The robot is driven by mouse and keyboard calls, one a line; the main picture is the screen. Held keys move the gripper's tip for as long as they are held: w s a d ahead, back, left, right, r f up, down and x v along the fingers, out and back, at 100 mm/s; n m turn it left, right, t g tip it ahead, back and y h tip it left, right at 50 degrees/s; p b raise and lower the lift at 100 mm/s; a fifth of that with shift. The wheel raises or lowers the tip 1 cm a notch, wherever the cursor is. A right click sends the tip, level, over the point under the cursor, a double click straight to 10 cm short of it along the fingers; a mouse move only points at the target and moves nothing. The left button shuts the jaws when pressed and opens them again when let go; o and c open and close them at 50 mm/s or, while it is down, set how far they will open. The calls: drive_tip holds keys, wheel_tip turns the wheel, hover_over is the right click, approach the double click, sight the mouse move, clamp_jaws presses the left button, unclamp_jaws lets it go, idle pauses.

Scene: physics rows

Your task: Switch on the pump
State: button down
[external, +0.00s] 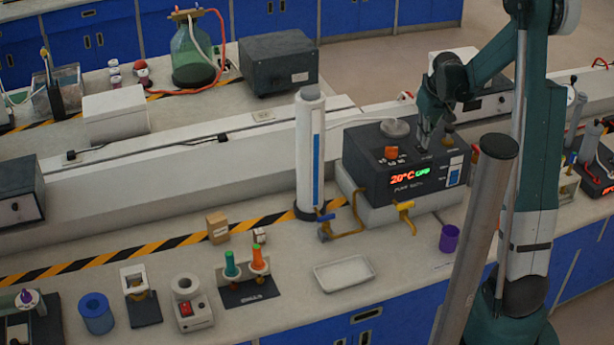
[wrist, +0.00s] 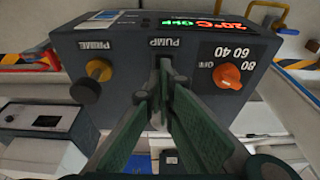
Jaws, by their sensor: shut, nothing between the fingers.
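The pump bath (external: 405,165) is a dark box on a pale base, in the right half of the external view. Its display (external: 409,176) shows a red 20°C and a green word that looks like OFF. The wrist view shows its top panel (wrist: 120,62) upside down, with an orange dial (wrist: 228,77), a PUMP label (wrist: 164,43) and a yellowish PRIME knob (wrist: 98,70). My gripper (wrist: 160,85) is shut and empty, its fingertips at the panel just by the PUMP label. The fingers largely hide the pump switch; I cannot tell its position or whether they touch it.
A white column (external: 309,150) stands left of the bath. Yellow-handled taps (external: 404,206) stick out in front of it. A purple cup (external: 449,238) and a white tray (external: 344,274) sit on the bench in front. A grey pole (external: 480,235) rises in the foreground.

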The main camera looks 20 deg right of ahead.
drive_tip(key=shift+s+f, duration=0.1)
drive_tip(key=shift+f, duration=0.25)
drive_tip(key=shift+f, duration=0.15)
drive_tip(key=shift+s+f+b, duration=0.25)
drive_tip(key=shift+f+b, duration=0.2)
drive_tip(key=shift+b, duration=0.45)
drive_tip(key=shift+r, duration=0.2)
drive_tip(key=shift+w, duration=0.8)
